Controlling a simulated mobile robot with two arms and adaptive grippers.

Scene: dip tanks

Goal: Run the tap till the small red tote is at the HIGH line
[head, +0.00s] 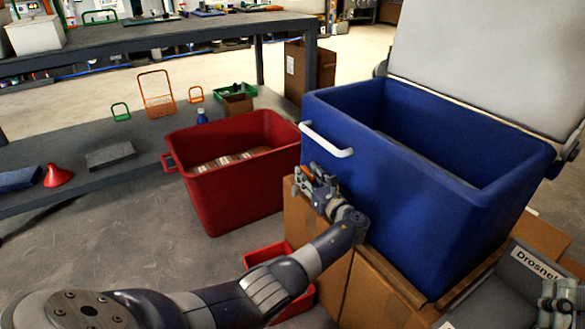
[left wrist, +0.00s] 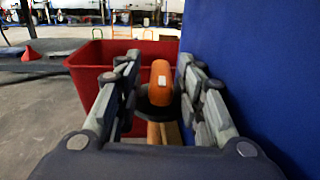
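The small red tote (head: 262,254) stands on the floor beside the cardboard boxes, partly hidden by my left arm. I cannot see a HIGH line or a water level in it. An orange part (head: 307,173), which looks like the tap's handle, is low on the left side of the blue tank (head: 440,210). My left gripper (head: 318,182) is at this part. In the left wrist view the orange part (left wrist: 160,84) is between the two open fingers, with gaps showing beside it. My right gripper (head: 560,298) is at the lower right edge; its fingers are unclear.
A large red tote (head: 238,194) stands on the floor left of the tank and holds some pale items. Cardboard boxes (head: 372,297) support the tank, whose pale lid (head: 490,60) is raised. A grey workbench (head: 150,38) with a lower shelf is behind. Floor at left is clear.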

